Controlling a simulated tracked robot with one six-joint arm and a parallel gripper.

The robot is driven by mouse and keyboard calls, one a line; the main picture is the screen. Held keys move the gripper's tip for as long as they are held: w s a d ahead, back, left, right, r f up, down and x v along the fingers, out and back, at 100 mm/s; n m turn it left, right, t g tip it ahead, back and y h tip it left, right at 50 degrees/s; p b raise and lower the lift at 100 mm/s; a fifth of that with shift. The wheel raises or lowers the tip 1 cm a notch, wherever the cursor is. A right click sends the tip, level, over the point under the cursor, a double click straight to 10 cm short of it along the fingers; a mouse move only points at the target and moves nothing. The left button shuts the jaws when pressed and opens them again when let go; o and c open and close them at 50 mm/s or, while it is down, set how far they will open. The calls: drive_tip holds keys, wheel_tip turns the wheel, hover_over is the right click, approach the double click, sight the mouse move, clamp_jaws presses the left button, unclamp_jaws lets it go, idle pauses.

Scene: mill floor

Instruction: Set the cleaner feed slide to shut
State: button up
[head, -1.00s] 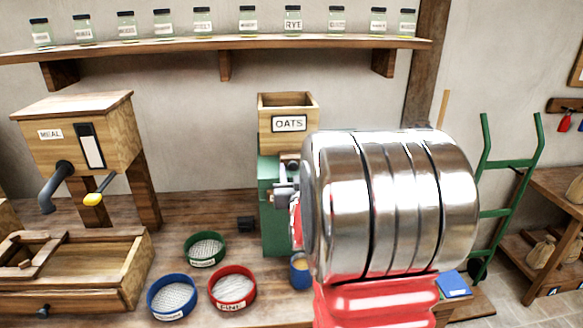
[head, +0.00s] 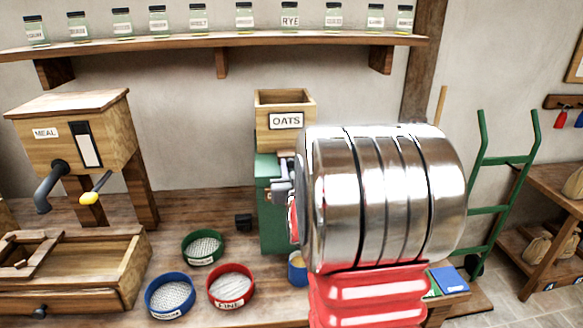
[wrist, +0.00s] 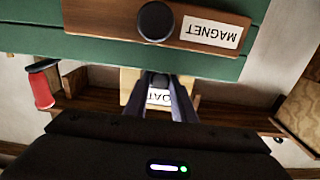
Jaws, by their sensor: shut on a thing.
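The green cleaner (head: 272,215) stands on the bench, with the wooden OATS hopper (head: 285,110) on top. My gripper (head: 281,190) is at the cleaner's upper front, just below the hopper, and my arm hides much of the machine's right side. In the wrist view my gripper (wrist: 163,90) is shut on a small dark piece, which I take to be the handle of the feed slide (wrist: 159,80). The fingers hide most of it, and the slide's position cannot be read. The OATS label (wrist: 160,97) shows partly behind the fingers.
In the wrist view a wooden MAGNET drawer (wrist: 190,22) with a black knob lies close to my fingers. Green (head: 203,248), blue (head: 170,296) and red (head: 231,286) sieves stand on the bench. A MEAL bin (head: 75,135) stands at left.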

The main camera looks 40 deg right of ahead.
sight(289, 155)
drive_tip(key=shift+w, duration=0.1)
clamp_jaws()
drive_tip(key=x, duration=0.4)
drive_tip(key=shift+w+d, duration=0.2)
drive_tip(key=shift+w, duration=0.1)
drive_tip(key=shift+w+d+r, duration=0.1)
drive_tip(key=shift+w, duration=0.05)
drive_tip(key=o, duration=1)
unclamp_jaws()
drive_tip(key=shift+d, duration=0.1)
drive_tip(key=v, duration=1.3)
drive_tip(key=shift+s+a, duration=0.25)
drive_tip(key=shift+a, duration=0.1)
